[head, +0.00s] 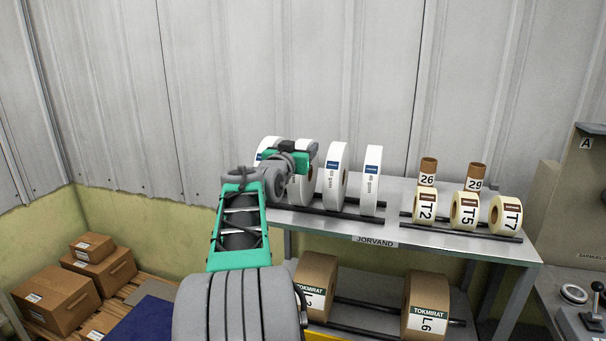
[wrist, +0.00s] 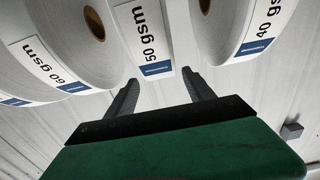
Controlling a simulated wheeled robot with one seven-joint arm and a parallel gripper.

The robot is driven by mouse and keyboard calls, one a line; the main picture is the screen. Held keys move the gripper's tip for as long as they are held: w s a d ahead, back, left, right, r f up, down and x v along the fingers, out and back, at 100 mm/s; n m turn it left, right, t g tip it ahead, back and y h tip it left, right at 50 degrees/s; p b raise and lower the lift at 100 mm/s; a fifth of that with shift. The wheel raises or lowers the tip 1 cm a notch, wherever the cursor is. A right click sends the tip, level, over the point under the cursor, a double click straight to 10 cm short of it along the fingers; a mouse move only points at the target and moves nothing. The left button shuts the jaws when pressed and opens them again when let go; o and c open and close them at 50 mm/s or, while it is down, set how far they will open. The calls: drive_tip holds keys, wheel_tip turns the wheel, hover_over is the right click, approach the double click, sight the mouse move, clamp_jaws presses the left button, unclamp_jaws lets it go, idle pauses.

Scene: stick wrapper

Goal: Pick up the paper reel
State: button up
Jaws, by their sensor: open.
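Several white paper reels stand upright in a row on the upper shelf, including one at the row's right end (head: 373,180) and one beside it (head: 337,178). My green and grey wrist partly hides the reels at the left. In the wrist view, the "50 gsm" reel (wrist: 147,38) is in the middle, with the "60 gsm" reel (wrist: 45,60) at left and the "40 gsm" reel (wrist: 245,30) at right. My gripper (wrist: 161,77) is open and empty. Its fingertips are at the lower edge of the 50 gsm reel, one on each side in the picture; contact cannot be told.
The metal rack (head: 400,235) also bears smaller rolls marked T2, T5 and T7 (head: 505,214) and brown cores (head: 428,170). Brown TOKMIRAT rolls (head: 425,300) rest below. Cardboard boxes (head: 57,293) are at left, a machine (head: 575,200) at right. A wall (head: 300,70) stands behind.

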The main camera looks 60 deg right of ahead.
sight(304, 140)
drive_tip(key=d, duration=0.2)
drive_tip(key=w+d+p, duration=0.1)
drive_tip(key=d, duration=0.2)
drive_tip(key=shift+w+d, duration=0.1)
drive_tip(key=shift+d, duration=0.15)
drive_tip(key=shift+c, duration=0.2)
clamp_jaws()
idle(0.7)
drive_tip(key=shift+r, duration=0.25)
